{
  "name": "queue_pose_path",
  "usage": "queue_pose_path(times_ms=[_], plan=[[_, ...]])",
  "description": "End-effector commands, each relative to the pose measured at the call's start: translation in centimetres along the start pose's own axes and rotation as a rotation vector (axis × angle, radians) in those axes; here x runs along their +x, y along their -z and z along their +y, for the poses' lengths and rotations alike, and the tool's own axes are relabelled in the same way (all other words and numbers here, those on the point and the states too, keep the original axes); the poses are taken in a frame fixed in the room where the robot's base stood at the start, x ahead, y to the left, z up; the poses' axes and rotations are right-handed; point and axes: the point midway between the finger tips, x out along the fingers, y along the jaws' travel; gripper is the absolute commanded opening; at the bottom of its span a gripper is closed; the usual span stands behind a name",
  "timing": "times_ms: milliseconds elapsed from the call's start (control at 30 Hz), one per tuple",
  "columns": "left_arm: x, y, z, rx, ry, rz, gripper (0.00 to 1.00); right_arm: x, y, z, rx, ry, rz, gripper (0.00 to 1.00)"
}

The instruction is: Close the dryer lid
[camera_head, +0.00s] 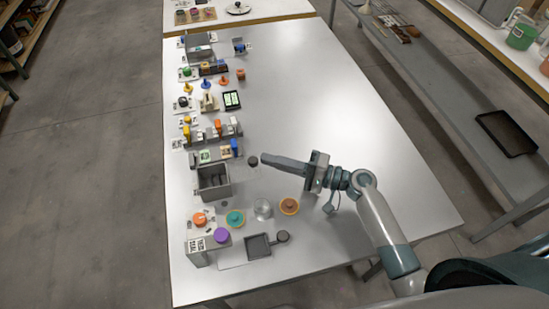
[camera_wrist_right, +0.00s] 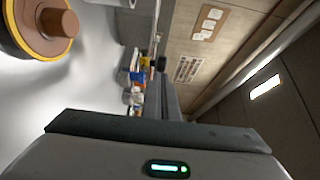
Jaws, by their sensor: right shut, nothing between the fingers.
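A grey open-topped box (camera_head: 214,190), which looks like the dryer, stands at the left side of the table with its dark inside showing. A dark round knob (camera_head: 252,161) sits just behind and right of it, apparently on a flat pale lid; the lid's hinge and exact angle are hard to make out. My right gripper (camera_head: 265,159) is shut and empty. Its long fingers point left, with the tips close to the right side of the knob; I cannot tell if they touch. In the right wrist view the fingers (camera_wrist_right: 166,80) point away towards a small dark knob (camera_wrist_right: 162,63). My left gripper is out of view.
An orange-brown disc (camera_head: 289,206), a clear glass (camera_head: 263,208) and a teal disc (camera_head: 235,217) stand nearer me. Several small items line the left edge.

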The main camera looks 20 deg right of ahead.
Motion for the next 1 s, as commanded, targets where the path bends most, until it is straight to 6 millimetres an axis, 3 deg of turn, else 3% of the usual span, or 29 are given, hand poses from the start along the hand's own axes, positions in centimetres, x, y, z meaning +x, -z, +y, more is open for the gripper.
queue_pose_path(times_ms=[167, 600, 1000], plan=[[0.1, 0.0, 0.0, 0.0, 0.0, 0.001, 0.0, 0.5, -0.3, 0.0, 0.001, 0.001, -0.001, 0.0], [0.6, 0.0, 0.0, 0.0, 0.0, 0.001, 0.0, 7.7, -5.2, 0.0, 0.001, 0.001, -0.001, 0.0], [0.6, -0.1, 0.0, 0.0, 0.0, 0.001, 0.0, 8.2, -5.6, -0.1, 0.001, 0.002, -0.006, 0.0]])
